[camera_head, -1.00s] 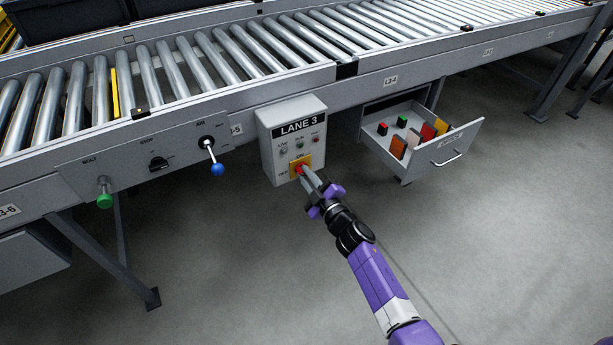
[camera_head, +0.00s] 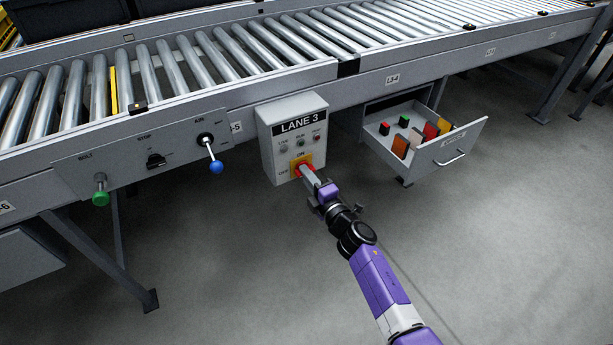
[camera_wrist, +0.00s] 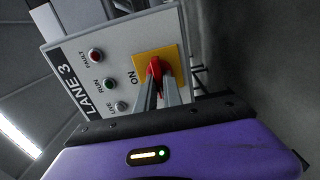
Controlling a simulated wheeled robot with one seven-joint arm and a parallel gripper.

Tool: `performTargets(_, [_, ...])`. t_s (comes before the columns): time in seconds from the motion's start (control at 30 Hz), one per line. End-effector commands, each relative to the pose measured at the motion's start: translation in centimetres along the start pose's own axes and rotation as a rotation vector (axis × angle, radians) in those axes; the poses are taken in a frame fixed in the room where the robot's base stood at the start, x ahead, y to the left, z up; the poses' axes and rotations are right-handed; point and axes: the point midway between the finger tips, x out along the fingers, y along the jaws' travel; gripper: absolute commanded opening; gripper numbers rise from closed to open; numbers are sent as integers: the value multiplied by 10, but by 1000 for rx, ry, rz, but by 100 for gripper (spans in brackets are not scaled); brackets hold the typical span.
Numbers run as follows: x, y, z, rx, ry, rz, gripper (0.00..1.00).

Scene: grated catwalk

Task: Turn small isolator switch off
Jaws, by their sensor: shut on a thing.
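The small isolator switch is a red handle (camera_wrist: 154,67) on a yellow plate (camera_wrist: 172,58), low on the front of the grey LANE 3 box. The head view shows the yellow plate (camera_head: 295,162) with "ON" above it and a label at its left. My gripper (camera_wrist: 160,80) is shut on the red handle, with its two grey fingers reaching onto it. In the head view, my gripper (camera_head: 308,174) comes from the lower right and covers much of the handle. The handle's exact angle is hard to tell.
The LANE 3 box (camera_head: 268,142) has several small lamps above the switch. An open drawer (camera_head: 455,148) with coloured blocks stands to the right. At the left are a blue-knobbed lever (camera_head: 217,167), a black rotary switch (camera_head: 156,161) and a green knob (camera_head: 101,198). The floor in front is clear.

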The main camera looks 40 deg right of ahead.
Motion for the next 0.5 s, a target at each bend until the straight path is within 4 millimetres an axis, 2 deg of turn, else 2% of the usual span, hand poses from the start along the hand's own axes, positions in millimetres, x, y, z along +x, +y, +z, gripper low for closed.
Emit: performTargets(0.5, [-1,-2,-1,-32,1,-3,0])
